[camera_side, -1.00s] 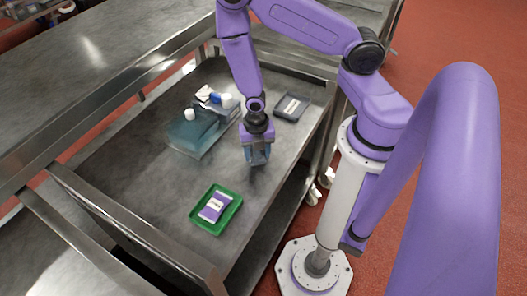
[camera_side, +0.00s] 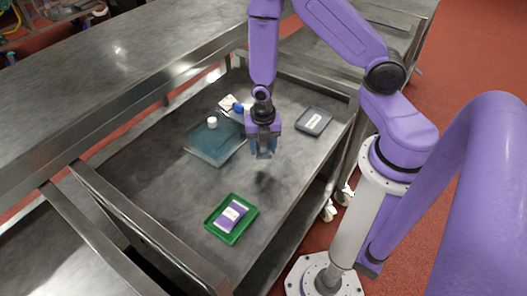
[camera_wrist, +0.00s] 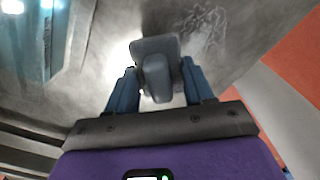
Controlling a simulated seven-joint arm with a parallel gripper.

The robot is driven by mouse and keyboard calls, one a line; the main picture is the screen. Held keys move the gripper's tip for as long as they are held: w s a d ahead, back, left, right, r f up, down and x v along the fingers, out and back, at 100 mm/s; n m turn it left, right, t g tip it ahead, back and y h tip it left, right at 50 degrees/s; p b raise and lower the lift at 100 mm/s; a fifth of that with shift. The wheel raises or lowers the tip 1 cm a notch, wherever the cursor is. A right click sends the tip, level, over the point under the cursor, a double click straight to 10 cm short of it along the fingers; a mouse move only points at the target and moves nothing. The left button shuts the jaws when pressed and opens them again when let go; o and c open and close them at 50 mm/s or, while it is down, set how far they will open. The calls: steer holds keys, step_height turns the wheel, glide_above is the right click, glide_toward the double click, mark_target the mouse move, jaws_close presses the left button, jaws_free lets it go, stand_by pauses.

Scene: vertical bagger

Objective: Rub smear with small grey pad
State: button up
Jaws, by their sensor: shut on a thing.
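My gripper (camera_side: 264,150) hangs over the middle of the steel table. It is shut on the small grey pad (camera_wrist: 155,48); in the wrist view the blue fingers close on the pad's raised grip. The pad seems to be above the steel surface, apart from it. A faint smear of pale scribbled lines (camera_wrist: 205,38) lies on the steel just right of the pad in the wrist view. In the side view I cannot make out the smear clearly; a dark patch (camera_side: 264,180) below the gripper may be its shadow.
A green tray (camera_side: 252,212) holding a purple and white packet (camera_side: 231,215) lies at the front. A teal translucent container (camera_side: 210,147) with a white cap (camera_side: 212,122) stands left of the gripper. Raised rails edge the table.

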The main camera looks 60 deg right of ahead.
steer(key=shift+r, duration=1.6)
